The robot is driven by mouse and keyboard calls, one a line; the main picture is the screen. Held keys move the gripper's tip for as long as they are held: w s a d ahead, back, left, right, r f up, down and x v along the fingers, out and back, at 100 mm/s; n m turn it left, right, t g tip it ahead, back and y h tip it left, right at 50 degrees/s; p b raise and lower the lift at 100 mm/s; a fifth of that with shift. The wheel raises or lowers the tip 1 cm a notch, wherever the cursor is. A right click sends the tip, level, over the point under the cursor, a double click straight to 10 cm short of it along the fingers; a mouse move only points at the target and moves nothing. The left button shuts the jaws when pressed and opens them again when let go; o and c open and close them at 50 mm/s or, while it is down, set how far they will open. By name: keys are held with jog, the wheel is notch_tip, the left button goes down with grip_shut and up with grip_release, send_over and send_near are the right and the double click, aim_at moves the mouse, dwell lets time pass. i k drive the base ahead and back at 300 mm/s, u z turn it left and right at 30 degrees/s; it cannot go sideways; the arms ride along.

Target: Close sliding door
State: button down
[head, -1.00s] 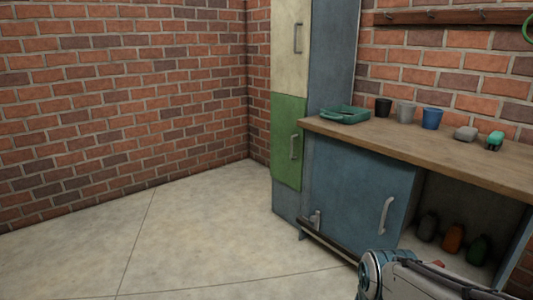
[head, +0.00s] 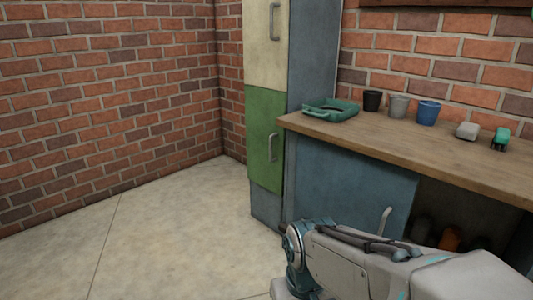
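The sliding door (head: 350,190) is a blue panel under the wooden workbench. It covers the left part of the bench's front, and the right part is an open, dark compartment. Its pale vertical handle (head: 385,220) is near its right edge, with the lower end hidden behind my arm. My arm crosses the lower right of the head view in front of the door's lower part. My gripper cannot be made out in this view, so its state does not show.
The open compartment holds several bottles, among them an orange one (head: 450,239). On the workbench top (head: 420,140) are a green tray (head: 331,111), cups, a grey block (head: 467,131) and a green item (head: 500,137). A tall cabinet (head: 265,140) stands left. Floor at left is clear.

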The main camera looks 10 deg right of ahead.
aim_at(358, 191)
jog(key=z, duration=0.5)
jog(key=i, duration=0.8)
jog(key=z, duration=0.65)
jog(key=i, duration=0.55)
